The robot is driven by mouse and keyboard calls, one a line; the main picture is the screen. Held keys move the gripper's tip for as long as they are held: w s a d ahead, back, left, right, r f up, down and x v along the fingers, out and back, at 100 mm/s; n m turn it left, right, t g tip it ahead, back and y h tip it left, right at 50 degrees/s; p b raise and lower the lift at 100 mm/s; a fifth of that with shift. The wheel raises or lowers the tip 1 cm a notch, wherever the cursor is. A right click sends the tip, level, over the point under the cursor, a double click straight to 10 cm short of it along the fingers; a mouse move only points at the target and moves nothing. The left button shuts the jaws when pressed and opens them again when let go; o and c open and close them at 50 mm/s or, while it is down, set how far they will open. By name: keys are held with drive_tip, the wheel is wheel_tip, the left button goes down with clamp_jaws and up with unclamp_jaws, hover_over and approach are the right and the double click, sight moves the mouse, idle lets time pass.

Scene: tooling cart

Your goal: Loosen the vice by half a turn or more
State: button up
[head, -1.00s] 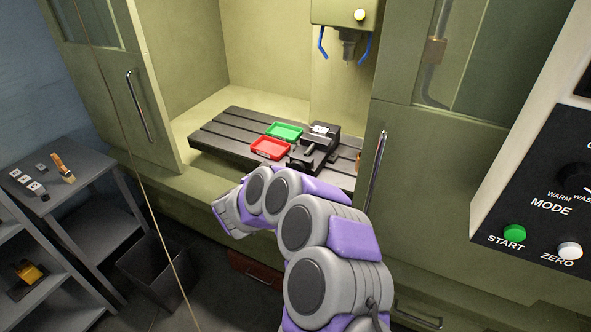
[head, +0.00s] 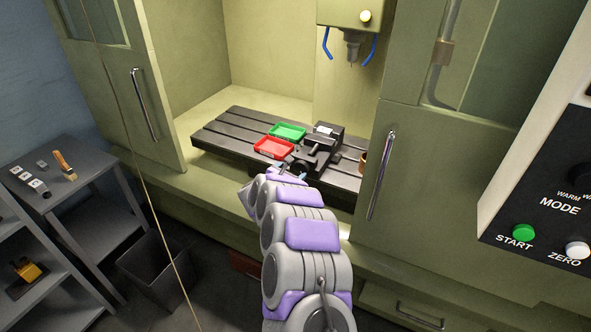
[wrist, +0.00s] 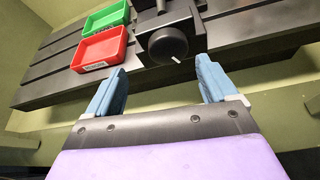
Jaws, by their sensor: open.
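The vice (head: 322,149) is dark and sits on the slotted machine table, right of the trays. In the wrist view the vice (wrist: 160,10) is cut off by the top edge. Its round black knob (wrist: 168,45) with a white mark faces me. My gripper (wrist: 160,80) is open and empty, its two blue fingers apart. The knob lies beyond the fingertips, between them but nearer the right one, and looks untouched. In the head view my gripper (head: 287,172) is in front of the table, just below the vice, partly hidden by my arm.
A red tray (head: 273,148) and a green tray (head: 288,131) sit on the slotted table (head: 222,134) left of the vice. The spindle (head: 352,45) hangs above. Open cabinet doors flank the bay, with a door handle (head: 381,175) close right of my arm.

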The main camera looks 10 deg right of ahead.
sight(300, 168)
drive_tip(key=w+d, duration=0.1)
drive_tip(key=w+d+f, duration=0.1)
drive_tip(key=d, duration=0.1)
drive_tip(key=w+d, duration=0.1)
drive_tip(key=shift+d+f, duration=0.3)
drive_tip(key=shift+d, duration=0.05)
drive_tip(key=shift+w+d+f, duration=0.1)
drive_tip(key=shift+w+f, duration=0.05)
drive_tip(key=shift+w, duration=0.15)
drive_tip(key=shift+w+a, duration=0.2)
drive_tip(key=shift+w, duration=0.05)
drive_tip(key=shift+w+a+f, duration=0.1)
drive_tip(key=shift+w+a, duration=0.1)
drive_tip(key=shift+a, duration=0.4)
drive_tip(key=shift+d, duration=0.8)
drive_tip(key=shift+c, duration=1.3)
drive_tip(key=shift+a, duration=0.45)
drive_tip(key=c, duration=0.6)
drive_tip(key=shift+c, duration=0.9)
drive_tip(key=shift+d, duration=0.1)
